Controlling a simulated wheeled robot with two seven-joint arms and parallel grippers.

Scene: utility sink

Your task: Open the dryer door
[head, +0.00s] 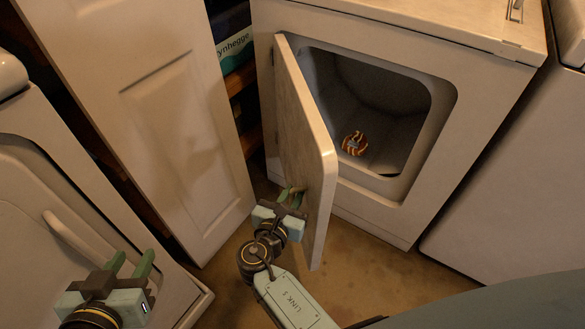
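The white dryer (400,205) stands at the top centre. Its door (303,130) is swung well open to the left, with its free edge toward me. The dark drum opening shows behind it. My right gripper (291,196) is at the left side of the door, close to its lower part. Its two green fingers look apart; whether they touch the door or a handle there I cannot tell. My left gripper (130,264) is at the lower left, away from the dryer, with its green fingers apart and nothing between them.
An orange-and-white striped item (354,143) lies inside the drum. A white panelled door or cabinet (165,120) stands left of the dryer door. Another white appliance with a handle (75,235) is at the left, near my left gripper. Bare floor (365,262) lies below the dryer.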

